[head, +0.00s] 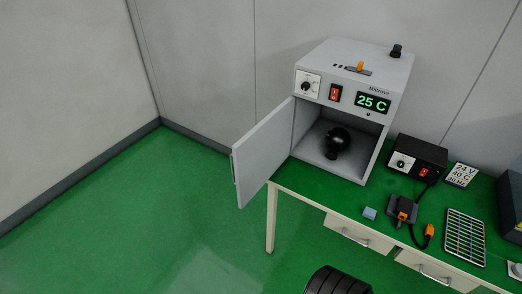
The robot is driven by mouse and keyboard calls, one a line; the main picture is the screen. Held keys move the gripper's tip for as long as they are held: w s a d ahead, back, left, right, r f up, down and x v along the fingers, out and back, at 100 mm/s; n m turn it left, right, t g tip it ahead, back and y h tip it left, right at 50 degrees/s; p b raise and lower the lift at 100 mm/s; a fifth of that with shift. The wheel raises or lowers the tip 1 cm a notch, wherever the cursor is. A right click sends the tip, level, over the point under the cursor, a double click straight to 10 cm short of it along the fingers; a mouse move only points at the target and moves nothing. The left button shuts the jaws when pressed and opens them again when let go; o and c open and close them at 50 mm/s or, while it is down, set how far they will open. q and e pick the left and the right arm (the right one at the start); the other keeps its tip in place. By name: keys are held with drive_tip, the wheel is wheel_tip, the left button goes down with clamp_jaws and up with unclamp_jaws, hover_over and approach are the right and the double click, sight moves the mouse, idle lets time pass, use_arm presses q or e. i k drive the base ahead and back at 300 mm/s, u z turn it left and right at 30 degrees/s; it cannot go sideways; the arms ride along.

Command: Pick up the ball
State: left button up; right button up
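A black, round, ball-like object (341,137) sits inside the open grey cabinet (345,60), on its floor. A smaller dark part shows at its lower front, and its exact shape is hard to tell. The cabinet door (262,152) is swung open to the left, past the table's left edge. The cabinet display reads 25 C. Neither of my grippers can be made out in the head view.
The green floor at left is clear.

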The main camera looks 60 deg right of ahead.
sight(338, 139)
drive_tip(key=z, duration=0.25)
drive_tip(key=i, duration=2.15)
drive_tip(key=z, duration=3.25)
drive_tip(key=k, duration=0.55)
drive_tip(key=u, duration=0.8)
drive_tip(key=i, duration=0.6)
drive_tip(key=u, duration=0.3)
